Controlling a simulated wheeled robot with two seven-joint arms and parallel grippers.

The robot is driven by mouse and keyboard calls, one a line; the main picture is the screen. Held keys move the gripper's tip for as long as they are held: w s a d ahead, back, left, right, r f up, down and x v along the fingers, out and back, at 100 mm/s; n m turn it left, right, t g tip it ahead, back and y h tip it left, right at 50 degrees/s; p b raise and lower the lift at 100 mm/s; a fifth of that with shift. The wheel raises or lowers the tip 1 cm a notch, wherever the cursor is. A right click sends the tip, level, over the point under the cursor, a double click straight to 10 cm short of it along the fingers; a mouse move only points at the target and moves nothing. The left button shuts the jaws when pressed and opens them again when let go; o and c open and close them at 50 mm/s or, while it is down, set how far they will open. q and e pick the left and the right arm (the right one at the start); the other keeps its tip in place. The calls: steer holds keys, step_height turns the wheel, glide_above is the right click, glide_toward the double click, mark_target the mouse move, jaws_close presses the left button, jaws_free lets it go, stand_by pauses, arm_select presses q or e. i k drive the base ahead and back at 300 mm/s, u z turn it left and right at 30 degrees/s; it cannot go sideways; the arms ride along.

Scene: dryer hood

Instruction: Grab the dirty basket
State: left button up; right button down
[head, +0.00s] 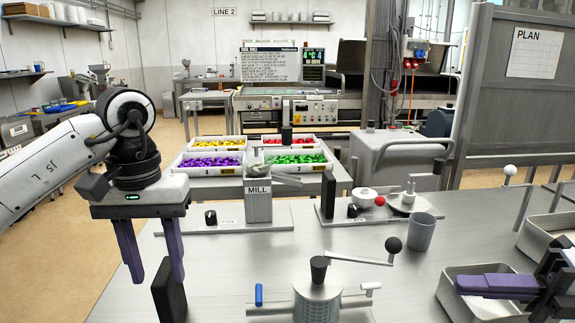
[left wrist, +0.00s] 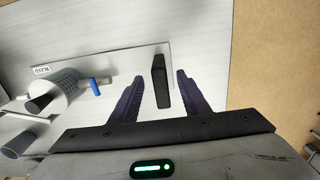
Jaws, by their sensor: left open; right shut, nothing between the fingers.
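I see nothing that I can clearly identify as a dirty basket. Two metal bins holding pale contents, a near one (head: 447,297) and a far one (head: 524,243), stand at the right of the bench. My left gripper (head: 158,277) is open over the left end of the bench, fingers pointing down. A black upright block (head: 172,297) stands there; in the left wrist view the block (left wrist: 160,80) appears between the open fingertips (left wrist: 160,75), with gaps on both sides. My right gripper (head: 460,284) is shut and empty, over the near bin and hiding part of it.
A metal drum with a crank (head: 318,300) and a blue handle (head: 259,295) stand right of my left gripper. The mill (head: 258,207), a grey cup (head: 421,232) and a burner-like device (head: 408,203) stand farther back. Trays of coloured pieces (head: 213,171) lie beyond.

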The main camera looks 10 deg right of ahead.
mark_target(317, 282)
steer(key=k, duration=0.95)
